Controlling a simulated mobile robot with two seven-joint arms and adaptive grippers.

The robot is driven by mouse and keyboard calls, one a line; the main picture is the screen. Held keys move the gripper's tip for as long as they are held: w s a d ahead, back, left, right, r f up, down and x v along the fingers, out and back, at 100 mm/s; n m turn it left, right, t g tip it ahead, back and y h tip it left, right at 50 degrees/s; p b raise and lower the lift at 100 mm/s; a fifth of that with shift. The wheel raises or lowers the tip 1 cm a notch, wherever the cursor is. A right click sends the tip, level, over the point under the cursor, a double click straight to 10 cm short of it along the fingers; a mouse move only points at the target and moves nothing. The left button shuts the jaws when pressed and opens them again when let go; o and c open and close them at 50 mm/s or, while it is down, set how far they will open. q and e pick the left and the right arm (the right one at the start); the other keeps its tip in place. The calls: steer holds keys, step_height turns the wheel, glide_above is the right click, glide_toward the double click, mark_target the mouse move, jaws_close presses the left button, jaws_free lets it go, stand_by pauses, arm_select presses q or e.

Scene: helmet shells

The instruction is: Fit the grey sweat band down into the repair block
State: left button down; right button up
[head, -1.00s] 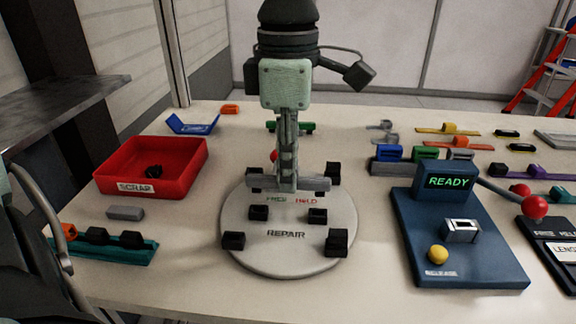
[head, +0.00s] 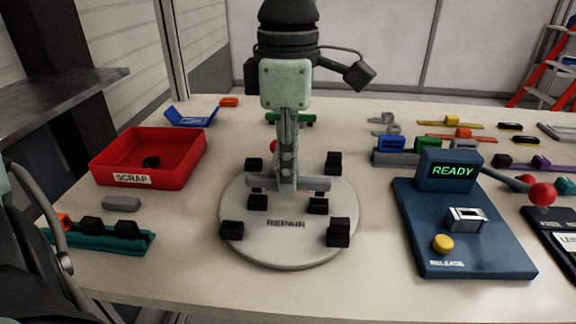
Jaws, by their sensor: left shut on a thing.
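The grey sweat band (head: 315,184) is a long bar lying crosswise in the head view. My left gripper (head: 288,186) points straight down from the top centre and is shut on the middle of the band. The repair block (head: 288,245) is a round pale disc marked REPAIR, with several black posts on it. The band shows over the disc's far half, between the far posts (head: 254,164) and the inner posts (head: 257,203). I cannot tell whether it touches the disc or posts. The fingers hide part of the band. My right gripper is not in view.
A red SCRAP tray (head: 185,172) with a black piece inside and a loose grey block (head: 121,204) are at left. A teal rack (head: 125,243) is nearer. A blue READY station (head: 480,250) with a yellow button (head: 443,243) stands at right. Table front is clear.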

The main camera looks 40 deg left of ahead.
arm_select(q)
steer(key=shift+b, duration=0.7)
stand_by(1.4)
steer(key=shift+f, duration=0.2)
steer(key=shift+f+b, duration=0.3)
steer(key=shift+b, duration=0.2)
steer(key=shift+f+b, duration=0.7)
steer(key=shift+f, duration=0.05)
steer(key=c, duration=1.5)
jaws_free()
steer(key=shift+r, duration=0.1)
steer(key=shift+o, duration=0.2)
step_height(320, 180, up, 12)
